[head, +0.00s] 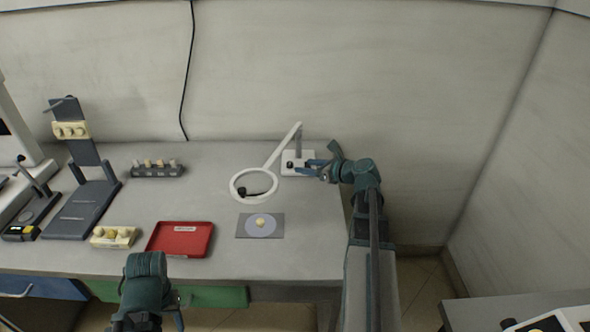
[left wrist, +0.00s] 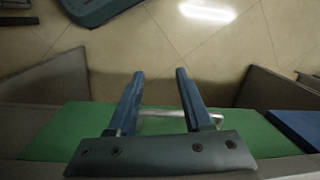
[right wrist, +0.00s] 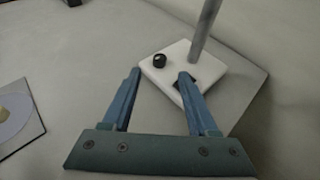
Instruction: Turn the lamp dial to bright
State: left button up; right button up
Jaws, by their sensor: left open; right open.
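The magnifier lamp has a white ring (head: 237,187), a white arm and a white base (head: 290,157) at the back right of the bench. A black dial (right wrist: 159,60) stands on the base, also visible in the head view (head: 289,165). My right gripper (right wrist: 160,73) is open and empty. In its wrist view the dial appears between and just beyond the fingertips; I see no contact. A second dark part (right wrist: 184,84) of the base is partly hidden by the right-hand finger. My left gripper (left wrist: 160,74) is open and empty by the bench's front edge. Dial markings are unreadable.
The grey lamp post (right wrist: 205,30) rises close to my right gripper. A card with a pale disc (head: 243,229) lies before the ring. A red tray (head: 180,239) and a dark rack (head: 145,172) are further left. A green drawer front (left wrist: 60,135) is below my left gripper.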

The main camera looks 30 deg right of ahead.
aim_at(291, 164)
jog(key=b+x, duration=0.1)
jog(key=x, duration=0.5)
jog(key=shift+w+b, duration=0.15)
jog(key=shift+b, duration=0.25)
jog(key=shift+a, duration=0.1)
jog(key=shift+c, duration=0.2)
grip_shut()
